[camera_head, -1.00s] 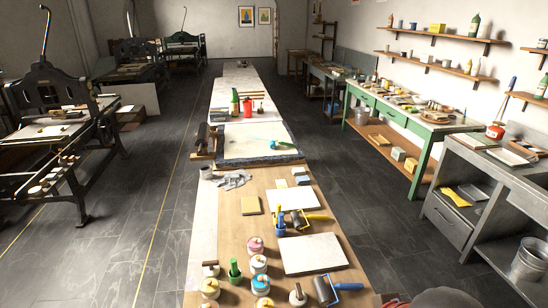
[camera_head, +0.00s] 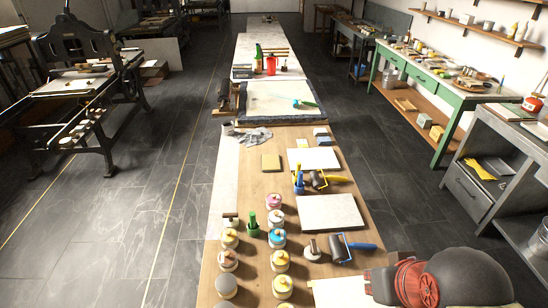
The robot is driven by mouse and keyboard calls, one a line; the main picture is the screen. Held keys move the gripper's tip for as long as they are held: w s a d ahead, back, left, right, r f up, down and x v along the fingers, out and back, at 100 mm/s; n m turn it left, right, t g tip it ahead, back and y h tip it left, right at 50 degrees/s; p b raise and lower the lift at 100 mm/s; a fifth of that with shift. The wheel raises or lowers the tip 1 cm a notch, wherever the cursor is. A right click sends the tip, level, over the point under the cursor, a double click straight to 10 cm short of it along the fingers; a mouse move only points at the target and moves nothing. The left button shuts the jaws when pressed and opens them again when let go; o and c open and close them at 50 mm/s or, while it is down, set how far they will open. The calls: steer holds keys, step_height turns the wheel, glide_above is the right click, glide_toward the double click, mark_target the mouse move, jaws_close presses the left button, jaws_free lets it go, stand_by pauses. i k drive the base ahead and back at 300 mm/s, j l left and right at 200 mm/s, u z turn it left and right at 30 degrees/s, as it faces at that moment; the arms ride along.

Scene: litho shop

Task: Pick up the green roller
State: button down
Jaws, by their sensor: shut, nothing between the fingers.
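A small roller with a green handle and a teal end (camera_head: 306,104) lies on the pale slab (camera_head: 268,97) with a dark rim, at the far part of the long table. It is small in the picture, so its details are hard to tell. A dark and red part of my arm shows at the bottom right, over the table's near right corner. My gripper's fingers cannot be made out in this view. The green roller lies well away from the arm, with nothing touching it from above.
The long table (camera_head: 222,190) holds several ink jars (camera_head: 274,201), a blue-handled roller (camera_head: 350,246), a yellow-handled roller (camera_head: 325,180), a pale slab (camera_head: 330,212) and a grey rag (camera_head: 253,137). A green bench (camera_head: 450,126) and a grey cabinet (camera_head: 468,189) stand right.

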mark_target(306, 103)
steer(key=z, duration=1.4)
steer(key=l+z, duration=0.2)
steer(key=l, duration=0.2)
steer(key=i+l+z, duration=0.2)
steer(key=l, duration=0.15)
steer(key=l+z, duration=0.2)
steer(key=l, duration=0.2)
steer(key=i+l+z, duration=0.2)
steer(key=l, duration=0.15)
steer(key=i+l+u, duration=0.1)
steer(key=i+u, duration=0.15)
steer(key=i, duration=0.2)
steer(key=i+l+u, duration=0.3)
steer(key=i, duration=0.15)
steer(key=i+l+u, duration=0.25)
steer(key=i, duration=0.15)
steer(key=i+j+u, duration=0.4)
steer(key=i+u, duration=0.35)
steer(key=i, duration=0.2)
steer(key=i+u, duration=0.4)
steer(key=i+l+u, duration=0.15)
steer(key=i+u, duration=0.25)
steer(key=i, duration=2.35)
steer(key=i+j+u, duration=0.2)
steer(key=i+u, duration=0.6)
steer(key=i+l+u, duration=0.1)
steer(key=i+u, duration=0.25)
steer(key=i, duration=0.25)
steer(key=i+j+u, duration=0.15)
